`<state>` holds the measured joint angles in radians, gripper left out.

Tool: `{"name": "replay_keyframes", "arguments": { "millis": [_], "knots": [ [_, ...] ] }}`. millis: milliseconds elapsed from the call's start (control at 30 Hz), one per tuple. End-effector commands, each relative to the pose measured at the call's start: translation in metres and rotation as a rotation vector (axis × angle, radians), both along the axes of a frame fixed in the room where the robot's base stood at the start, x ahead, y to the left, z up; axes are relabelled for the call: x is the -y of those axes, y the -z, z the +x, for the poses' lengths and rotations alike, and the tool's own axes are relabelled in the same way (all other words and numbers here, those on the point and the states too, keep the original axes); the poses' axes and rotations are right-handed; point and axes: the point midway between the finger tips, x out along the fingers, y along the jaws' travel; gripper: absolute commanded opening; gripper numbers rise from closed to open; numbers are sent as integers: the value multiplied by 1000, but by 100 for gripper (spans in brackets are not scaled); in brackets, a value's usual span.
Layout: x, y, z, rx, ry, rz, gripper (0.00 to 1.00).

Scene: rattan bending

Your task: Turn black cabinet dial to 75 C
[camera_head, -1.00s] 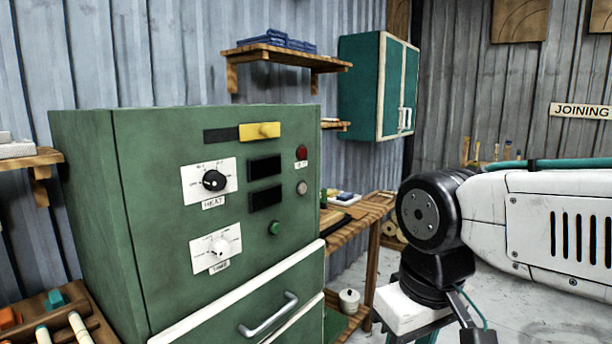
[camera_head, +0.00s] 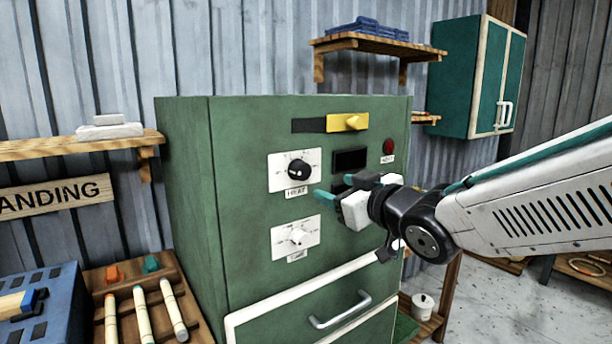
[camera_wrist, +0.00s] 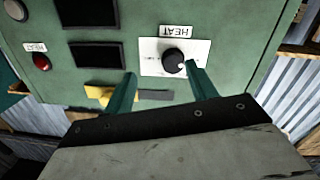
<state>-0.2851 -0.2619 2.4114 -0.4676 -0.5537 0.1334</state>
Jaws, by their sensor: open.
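The black dial (camera_head: 299,168) sits on a white plate labelled HEAT on the front of the green cabinet (camera_head: 240,230). It also shows in the wrist view (camera_wrist: 174,61), where the plate appears upside down. The scale marks are too small to read. My gripper (camera_head: 331,187) is open and empty in front of the cabinet, just right of the HEAT plate in the head view. In the wrist view its two teal fingers (camera_wrist: 163,84) are spread, with the dial between them, nearer the right finger. I cannot tell whether that finger touches the dial.
A white dial (camera_head: 297,236) sits below, and a yellow slide handle (camera_head: 347,122) above. Dark displays (camera_head: 350,160) and a red light (camera_head: 389,147) are to the right. A drawer handle (camera_head: 340,310) juts out low. A wooden rack (camera_head: 140,300) stands at left.

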Motion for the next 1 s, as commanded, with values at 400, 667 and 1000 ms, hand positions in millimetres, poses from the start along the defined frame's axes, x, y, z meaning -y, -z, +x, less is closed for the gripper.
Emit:
{"name": "replay_keyframes", "arguments": {
  "millis": [400, 667, 1000],
  "knots": [
    [-42, -9, 31, 64, -73, 33, 57],
    [-60, -9, 58, 64, -71, 32, 57],
    [-63, -10, 64, 66, -69, 32, 57]
  ]
}}
